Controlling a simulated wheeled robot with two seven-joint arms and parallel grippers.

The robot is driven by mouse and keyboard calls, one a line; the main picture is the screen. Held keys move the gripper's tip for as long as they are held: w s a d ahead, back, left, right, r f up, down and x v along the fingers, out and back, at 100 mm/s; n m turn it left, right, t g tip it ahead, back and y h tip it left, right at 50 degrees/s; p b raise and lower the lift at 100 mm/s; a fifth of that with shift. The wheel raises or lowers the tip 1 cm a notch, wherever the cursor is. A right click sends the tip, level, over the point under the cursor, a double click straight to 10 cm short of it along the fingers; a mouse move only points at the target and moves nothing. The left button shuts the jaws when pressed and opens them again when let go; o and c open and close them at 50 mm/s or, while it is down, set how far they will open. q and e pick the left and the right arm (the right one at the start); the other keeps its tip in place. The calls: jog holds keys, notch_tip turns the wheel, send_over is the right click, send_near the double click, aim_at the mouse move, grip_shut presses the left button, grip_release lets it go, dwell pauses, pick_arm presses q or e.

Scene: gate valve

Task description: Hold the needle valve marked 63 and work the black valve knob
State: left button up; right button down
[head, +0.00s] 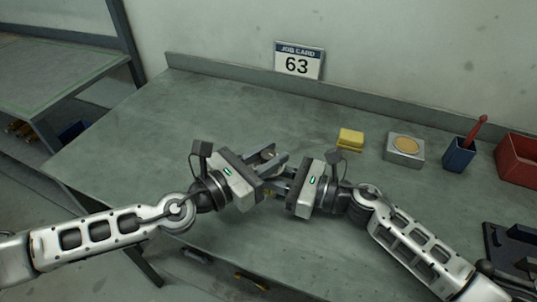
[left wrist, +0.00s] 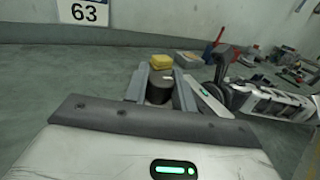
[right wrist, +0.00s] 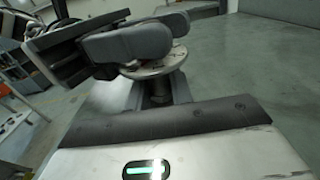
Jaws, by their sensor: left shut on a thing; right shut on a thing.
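The needle valve is mostly hidden between my two grippers in the head view. In the right wrist view its round, worn metal disc (right wrist: 153,66) shows above the jaws. My right gripper (right wrist: 156,92) is shut on the valve's narrow part below that disc; its jaws also show in the head view (head: 284,184). My left gripper (head: 272,167) is shut on the black valve knob (left wrist: 158,92), a dark cylinder between its fingers in the left wrist view. The two grippers are close together above the bench. No number on the valve can be read.
A job card reading 63 (head: 299,61) stands at the bench's back edge. A yellow sponge (head: 350,139), a grey box with a round tan top (head: 405,150), a blue cup (head: 459,155) and a red bin (head: 519,157) stand at the right. The bench's left part (head: 150,130) is clear.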

pick_arm(q)
jog(key=shift+d+r+m+g+h, duration=0.15)
jog(key=shift+d+m+g+h, duration=0.35)
jog(key=shift+m+g+h, duration=0.4)
pick_arm(e)
jog(key=shift+s+a, duration=0.1)
jog(key=shift+s, duration=0.05)
pick_arm(q)
jog(key=shift+a+m+g+h, duration=0.3)
jog(key=shift+a+m+g, duration=0.1)
jog(key=shift+g, duration=0.6)
jog(key=shift+m, duration=0.3)
jog(key=shift+a+g, duration=0.1)
jog(key=shift+g, duration=0.4)
pick_arm(e)
jog(key=shift+f, duration=0.1)
pick_arm(q)
jog(key=o, duration=1)
jog(key=shift+f, duration=0.2)
jog(key=shift+a, duration=0.1)
